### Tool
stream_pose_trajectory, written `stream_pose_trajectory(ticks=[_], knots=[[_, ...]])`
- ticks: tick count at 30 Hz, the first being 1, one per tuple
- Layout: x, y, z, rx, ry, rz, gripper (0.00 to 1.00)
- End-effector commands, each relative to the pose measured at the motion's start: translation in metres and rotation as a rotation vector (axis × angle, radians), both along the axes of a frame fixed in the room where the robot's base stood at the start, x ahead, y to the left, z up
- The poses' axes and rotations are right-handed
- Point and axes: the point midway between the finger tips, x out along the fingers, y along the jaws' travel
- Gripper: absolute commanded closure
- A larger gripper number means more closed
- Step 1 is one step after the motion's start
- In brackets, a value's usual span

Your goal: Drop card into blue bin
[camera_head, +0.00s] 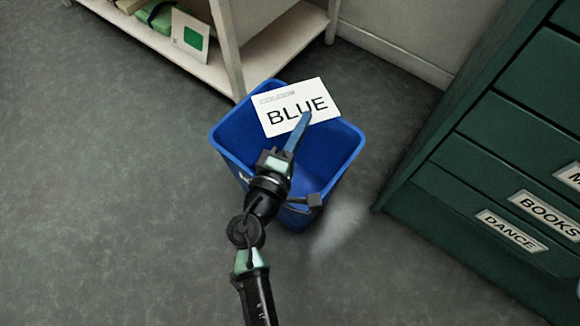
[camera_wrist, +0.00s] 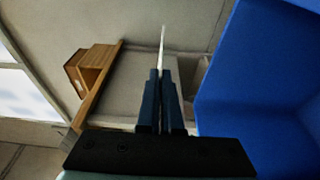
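The white card (camera_head: 296,106) reads "BLUE" in black letters, with small faint text above. In the head view it shows over the back part of the blue bin (camera_head: 232,150), which stands open on the floor. My gripper (camera_head: 302,122) is over the bin, its blue fingers reaching the card's lower edge. In the wrist view the fingers of my gripper (camera_wrist: 159,85) are closed together on the card (camera_wrist: 162,45), seen edge-on as a thin white strip. The blue bin (camera_wrist: 245,75) fills the right side of that view. The bin's bottom is partly hidden by my arm.
A pale shelf (camera_head: 190,62) with a green-square card (camera_head: 190,38) and rolled items stands behind the bin. A green cabinet (camera_head: 480,150) with drawers labelled "BOOKS" and "DANCE" is on the right. Grey floor (camera_head: 110,190) is clear to the left.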

Motion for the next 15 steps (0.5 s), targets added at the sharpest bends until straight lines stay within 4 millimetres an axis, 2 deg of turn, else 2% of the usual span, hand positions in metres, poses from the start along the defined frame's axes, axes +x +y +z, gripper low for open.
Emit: stream_pose_trajectory(ticks=[15], knots=[[0.000, 0.000, -0.055, -0.001, 0.000, 0.000, 1.00]])
